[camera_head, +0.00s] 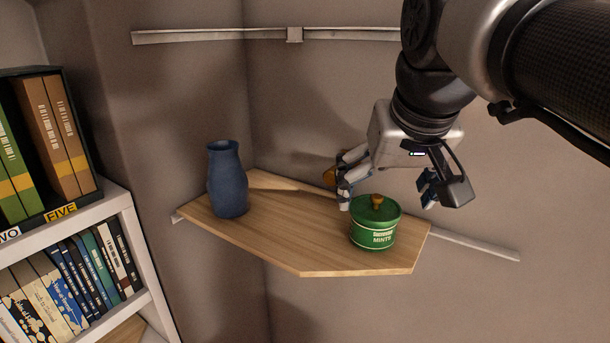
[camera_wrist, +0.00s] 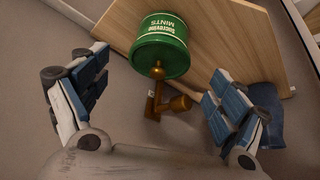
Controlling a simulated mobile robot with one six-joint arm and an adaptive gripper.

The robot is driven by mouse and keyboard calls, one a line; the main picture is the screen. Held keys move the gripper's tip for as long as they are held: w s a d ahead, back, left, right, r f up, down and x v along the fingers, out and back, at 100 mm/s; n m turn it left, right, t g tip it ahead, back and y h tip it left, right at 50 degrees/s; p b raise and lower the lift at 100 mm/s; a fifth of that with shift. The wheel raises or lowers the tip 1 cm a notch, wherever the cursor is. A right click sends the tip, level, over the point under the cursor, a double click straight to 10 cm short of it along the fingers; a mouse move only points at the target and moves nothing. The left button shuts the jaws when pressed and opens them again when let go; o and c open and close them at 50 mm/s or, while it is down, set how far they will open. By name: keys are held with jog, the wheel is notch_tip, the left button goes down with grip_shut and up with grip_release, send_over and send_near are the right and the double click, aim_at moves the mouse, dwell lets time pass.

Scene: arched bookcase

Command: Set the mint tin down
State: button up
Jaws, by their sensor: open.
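The green mint tin (camera_head: 374,232), with a white MINTS label and a wooden knob on its lid, stands upright on the right part of the wooden corner shelf (camera_head: 290,250). It also shows in the wrist view (camera_wrist: 158,47). My gripper (camera_head: 387,192) is open above the tin, one finger to each side in the head view. In the wrist view my open fingers (camera_wrist: 160,85) are spread wide, with the knob between them and clear of both. Nothing is held.
A blue vase (camera_head: 228,182) stands at the left of the shelf. A brown wooden piece (camera_head: 329,175) shows by my left finger; I cannot tell what it is. A white bookcase (camera_head: 125,202) with books is at left. The shelf's middle is clear.

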jog(key=v, duration=0.5)
jog(key=s+f, duration=0.7)
jog(key=f, duration=0.5)
jog(key=s+f+g, duration=0.1)
jog(key=s+f, duration=0.7)
jog(key=f, duration=0.5)
jog(key=shift+s+f, duration=0.15)
jog(key=shift+d, duration=0.15)
notch_tip(320, 180, down, 29)
jog(key=b, duration=2.9)
jog(key=shift+f, duration=0.1)
